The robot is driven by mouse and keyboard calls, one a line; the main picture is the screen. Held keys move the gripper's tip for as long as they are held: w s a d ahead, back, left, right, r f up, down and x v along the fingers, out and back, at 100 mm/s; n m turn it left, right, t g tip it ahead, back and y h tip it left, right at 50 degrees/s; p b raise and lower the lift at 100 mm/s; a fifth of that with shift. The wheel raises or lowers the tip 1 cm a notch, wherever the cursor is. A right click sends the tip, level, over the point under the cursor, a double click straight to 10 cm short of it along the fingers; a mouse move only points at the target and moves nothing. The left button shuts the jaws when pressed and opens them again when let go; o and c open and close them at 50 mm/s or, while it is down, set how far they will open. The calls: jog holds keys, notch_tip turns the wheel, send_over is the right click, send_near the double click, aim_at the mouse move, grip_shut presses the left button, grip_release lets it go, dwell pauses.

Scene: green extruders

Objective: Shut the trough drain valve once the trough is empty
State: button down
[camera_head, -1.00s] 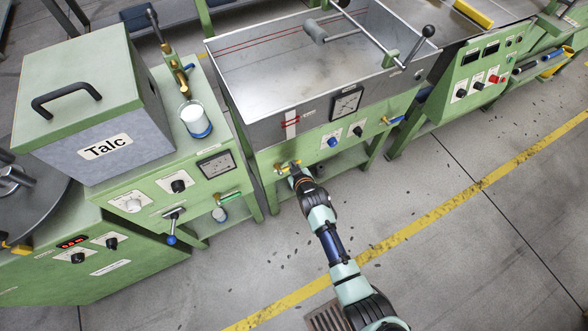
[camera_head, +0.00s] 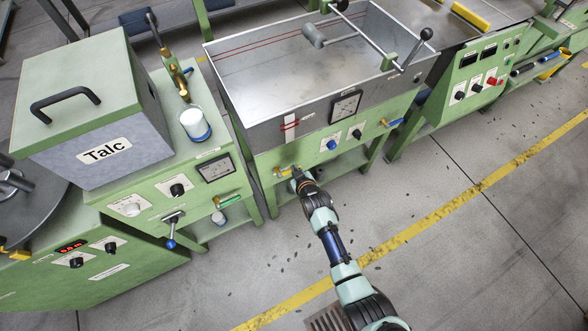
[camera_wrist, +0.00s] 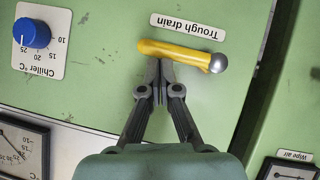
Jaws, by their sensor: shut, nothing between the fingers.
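The trough drain valve has a yellow lever (camera_wrist: 175,53) with a round metal end, under the upside-down "Trough drain" label (camera_wrist: 187,26) in the wrist view. The lever lies nearly parallel to the label. In the head view it is a small yellow piece (camera_head: 284,171) low on the green front panel. My gripper (camera_wrist: 160,66) is shut and empty, its tips at the lever's near edge; whether they touch cannot be told. The metal trough (camera_head: 236,92) above the panel shows a grey, mottled floor; I make out no clear liquid surface.
A blue chiller knob (camera_wrist: 32,33) and a dial gauge (camera_wrist: 22,145) sit left of my gripper in the wrist view. A talc box (camera_head: 85,100) and a white cup (camera_head: 193,124) stand on the machine at left. Open floor (camera_head: 420,260) lies at right.

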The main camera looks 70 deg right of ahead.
jog(key=s+a+r+p, duration=0.3)
jog(key=r+p, duration=0.1)
jog(key=r, duration=0.1)
jog(key=s+a+r+p, duration=0.3)
jog(key=s+r+p, duration=0.1)
jog(key=r+p, duration=0.1)
jog(key=shift+r, duration=0.5)
